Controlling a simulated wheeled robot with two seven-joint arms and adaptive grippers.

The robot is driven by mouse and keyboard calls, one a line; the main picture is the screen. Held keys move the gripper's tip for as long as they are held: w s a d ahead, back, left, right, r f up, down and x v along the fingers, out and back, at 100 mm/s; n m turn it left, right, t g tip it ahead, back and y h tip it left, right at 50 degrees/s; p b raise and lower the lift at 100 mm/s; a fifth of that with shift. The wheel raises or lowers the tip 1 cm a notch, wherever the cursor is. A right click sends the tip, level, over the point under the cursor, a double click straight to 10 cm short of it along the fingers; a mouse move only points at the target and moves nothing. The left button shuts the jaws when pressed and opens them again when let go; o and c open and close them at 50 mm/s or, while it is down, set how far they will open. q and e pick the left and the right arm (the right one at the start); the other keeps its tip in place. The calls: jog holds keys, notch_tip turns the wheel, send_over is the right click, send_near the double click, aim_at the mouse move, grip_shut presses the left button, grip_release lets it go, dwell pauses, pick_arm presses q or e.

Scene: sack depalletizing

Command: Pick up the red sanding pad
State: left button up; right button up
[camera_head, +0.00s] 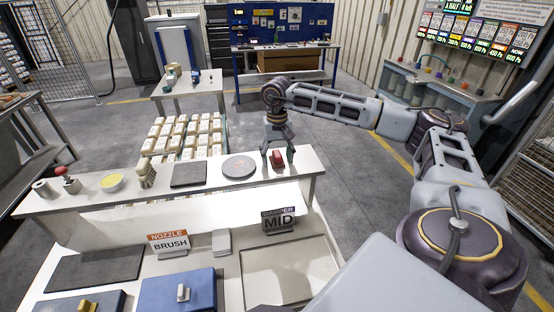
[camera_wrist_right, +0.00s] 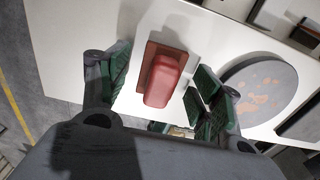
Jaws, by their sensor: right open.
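The red sanding pad (camera_head: 277,158) lies on the white raised shelf, near its right end. In the right wrist view the red pad (camera_wrist_right: 163,80) has a rounded grip on a flat brownish-red base. My right gripper (camera_head: 278,155) is above the shelf, pointing down, with its fingers on either side of the pad. In the right wrist view the right gripper (camera_wrist_right: 158,88) is open, with green-lined fingers apart and a visible gap to the pad on both sides. My left gripper is not in view.
A round grey disc (camera_head: 240,167) lies just left of the pad. Further left are a dark square pad (camera_head: 188,174), a brush (camera_head: 147,173) and a yellow-filled bowl (camera_head: 111,183). Below stand a MID sign (camera_head: 279,220) and a BRUSH sign (camera_head: 170,243).

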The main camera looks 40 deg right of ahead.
aim_at(277, 153)
jog(key=shift+c, duration=0.2)
jog(key=c, duration=1.1)
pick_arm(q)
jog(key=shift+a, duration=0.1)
pick_arm(e)
notch_tip(277, 153, up, 9)
jog(key=shift+w+f+b, duration=0.1)
jog(key=shift+f+b, duration=0.1)
jog(key=shift+b, duration=0.25)
jog(key=shift+r, duration=0.75)
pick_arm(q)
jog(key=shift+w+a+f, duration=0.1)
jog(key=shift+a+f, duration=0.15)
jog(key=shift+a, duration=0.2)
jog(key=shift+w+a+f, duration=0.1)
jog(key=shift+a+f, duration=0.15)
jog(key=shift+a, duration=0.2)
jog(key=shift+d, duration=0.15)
